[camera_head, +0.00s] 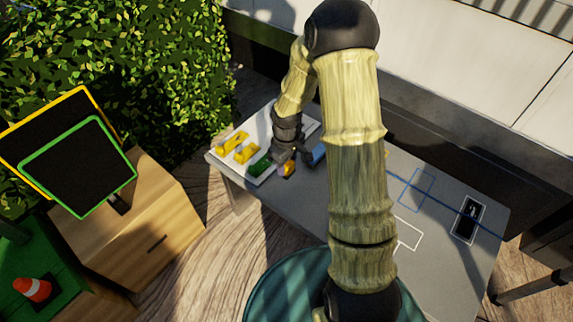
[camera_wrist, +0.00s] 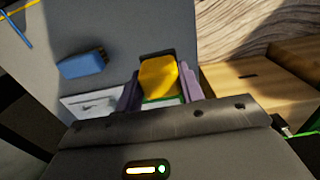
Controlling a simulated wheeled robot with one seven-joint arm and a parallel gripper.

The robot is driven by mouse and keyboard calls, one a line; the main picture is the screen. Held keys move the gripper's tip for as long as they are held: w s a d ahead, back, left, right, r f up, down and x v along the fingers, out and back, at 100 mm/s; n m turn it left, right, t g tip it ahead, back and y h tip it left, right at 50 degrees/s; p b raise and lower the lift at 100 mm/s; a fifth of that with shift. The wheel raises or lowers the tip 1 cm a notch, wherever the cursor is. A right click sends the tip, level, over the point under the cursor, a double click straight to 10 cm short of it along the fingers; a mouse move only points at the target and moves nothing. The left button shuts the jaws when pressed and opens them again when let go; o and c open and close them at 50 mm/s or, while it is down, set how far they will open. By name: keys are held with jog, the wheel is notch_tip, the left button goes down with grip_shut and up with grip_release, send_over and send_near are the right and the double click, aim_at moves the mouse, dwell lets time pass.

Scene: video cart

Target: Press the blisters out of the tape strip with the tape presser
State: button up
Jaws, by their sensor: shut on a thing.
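My gripper (camera_head: 285,158) is over the left part of the grey table, by the right edge of the white board. It is shut on a yellow-orange block (camera_head: 289,169), perhaps the tape presser. In the wrist view the yellow block (camera_wrist: 159,77) sits between the two lilac fingers of my gripper (camera_wrist: 160,92), with a green edge below it. A white panel with a grey streak (camera_wrist: 88,104) lies beside the left finger; I cannot tell whether it is the tape strip. No blisters can be made out.
The white board (camera_head: 302,121) carries yellow pieces (camera_head: 240,150) and a green piece (camera_head: 261,165). A blue block (camera_wrist: 82,65) with yellow at one end lies on the grey table (camera_wrist: 125,30). A black framed panel (camera_head: 467,220) is at the table's right. Wooden cabinets stand left.

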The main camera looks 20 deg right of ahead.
jog(key=shift+o, duration=1.1)
jog(key=shift+c, duration=0.4)
jog(key=m, duration=0.2)
jog(key=w+m, duration=0.1)
jog(key=m, duration=0.1)
jog(key=shift+w+f, duration=0.1)
jog(key=shift+w, duration=0.1)
jog(key=m, duration=0.1)
jog(key=w+m, duration=0.1)
jog(key=m, duration=0.1)
jog(key=shift+d, duration=0.1)
